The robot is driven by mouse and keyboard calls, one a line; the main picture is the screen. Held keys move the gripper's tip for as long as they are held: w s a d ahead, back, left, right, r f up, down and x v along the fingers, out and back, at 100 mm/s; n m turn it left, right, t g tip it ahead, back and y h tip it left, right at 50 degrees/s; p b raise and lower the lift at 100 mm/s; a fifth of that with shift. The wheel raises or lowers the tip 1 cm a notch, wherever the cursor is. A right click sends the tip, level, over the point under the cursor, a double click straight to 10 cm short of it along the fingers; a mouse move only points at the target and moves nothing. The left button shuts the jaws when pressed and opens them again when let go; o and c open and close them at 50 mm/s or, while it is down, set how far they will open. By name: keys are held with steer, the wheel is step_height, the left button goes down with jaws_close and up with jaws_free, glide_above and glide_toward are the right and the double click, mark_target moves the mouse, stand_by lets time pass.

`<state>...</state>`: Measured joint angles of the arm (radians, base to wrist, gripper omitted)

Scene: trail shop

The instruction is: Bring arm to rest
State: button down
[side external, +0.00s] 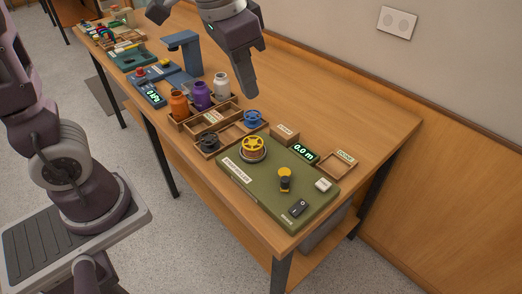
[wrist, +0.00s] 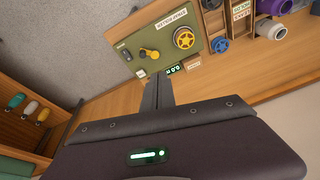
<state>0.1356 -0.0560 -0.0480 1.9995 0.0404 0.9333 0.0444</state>
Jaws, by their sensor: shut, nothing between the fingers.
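My gripper (side external: 246,92) hangs above the wooden table, behind the bottles and the blue spool in the side external view. Its fingers are shut and hold nothing. In the wrist view the shut fingers (wrist: 158,92) point toward the table, with the green board beyond them. The gripper touches nothing that I can see.
A green board (side external: 240,185) with a yellow wheel (side external: 253,148) lies on the near table end. Wooden trays (side external: 222,142), a blue spool (side external: 252,118), orange (side external: 179,105), purple and white bottles, and a blue stand (side external: 192,55) are close by. The table's back right is clear.

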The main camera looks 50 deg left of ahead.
steer(key=s+a+n+t, duration=0.1)
steer(key=s+a, duration=0.1)
steer(key=s, duration=0.5)
steer(key=s+a+n+t, duration=0.1)
steer(key=s+a, duration=0.1)
steer(key=s, duration=0.5)
steer(key=shift+s+a+f+n+t, duration=0.25)
steer(key=shift+s+a+n+t, duration=0.05)
steer(key=shift+s+a+n, duration=0.1)
